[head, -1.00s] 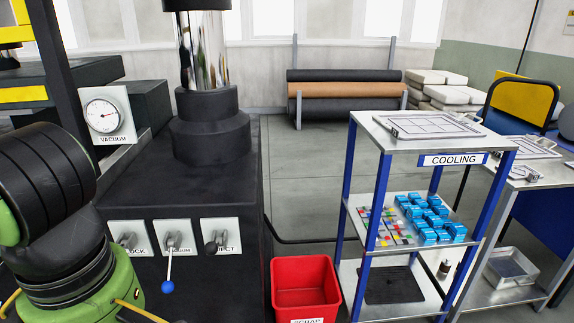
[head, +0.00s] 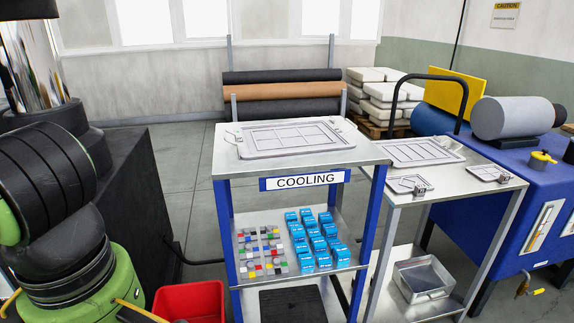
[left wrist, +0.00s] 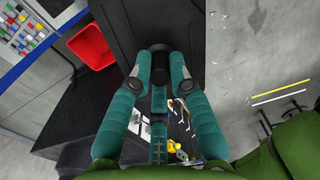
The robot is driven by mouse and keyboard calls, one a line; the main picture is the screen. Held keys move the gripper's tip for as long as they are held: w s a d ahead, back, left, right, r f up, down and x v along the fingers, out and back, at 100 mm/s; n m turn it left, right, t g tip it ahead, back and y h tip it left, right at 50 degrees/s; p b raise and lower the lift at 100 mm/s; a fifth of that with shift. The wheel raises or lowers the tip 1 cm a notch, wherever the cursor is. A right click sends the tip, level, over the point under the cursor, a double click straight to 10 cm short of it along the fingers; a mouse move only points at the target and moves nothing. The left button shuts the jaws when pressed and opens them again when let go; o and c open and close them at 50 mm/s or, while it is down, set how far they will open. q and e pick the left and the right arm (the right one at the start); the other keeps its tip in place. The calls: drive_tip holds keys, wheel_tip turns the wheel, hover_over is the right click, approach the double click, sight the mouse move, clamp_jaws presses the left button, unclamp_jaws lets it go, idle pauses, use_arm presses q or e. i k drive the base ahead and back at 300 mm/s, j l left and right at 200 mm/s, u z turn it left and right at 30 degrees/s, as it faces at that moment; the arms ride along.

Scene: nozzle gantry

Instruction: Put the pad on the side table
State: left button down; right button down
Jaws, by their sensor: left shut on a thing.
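My left gripper (left wrist: 160,70) shows in the left wrist view, its teal fingers shut on a small black rounded piece (left wrist: 160,59), which I take to be the pad. Its lower part is hidden between the fingers. It is held above the floor near the black machine. In the head view only links of my left arm show at the left; the gripper is out of frame there. The steel side table (head: 455,178) stands right of the cooling rack. It carries several flat trays and small metal pieces. My right gripper is not in view.
The blue-framed cooling rack (head: 227,168) stands ahead, a framed tray on top. A red bin (head: 188,300) is left of it, beside the black machine (head: 125,195). A blue bench (head: 515,240) with a grey roll (head: 512,118) is at the right.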

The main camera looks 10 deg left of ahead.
sight(451, 178)
drive_tip(key=i+l+z, duration=0.4)
drive_tip(key=i+l, duration=2.1)
drive_tip(key=l, duration=0.05)
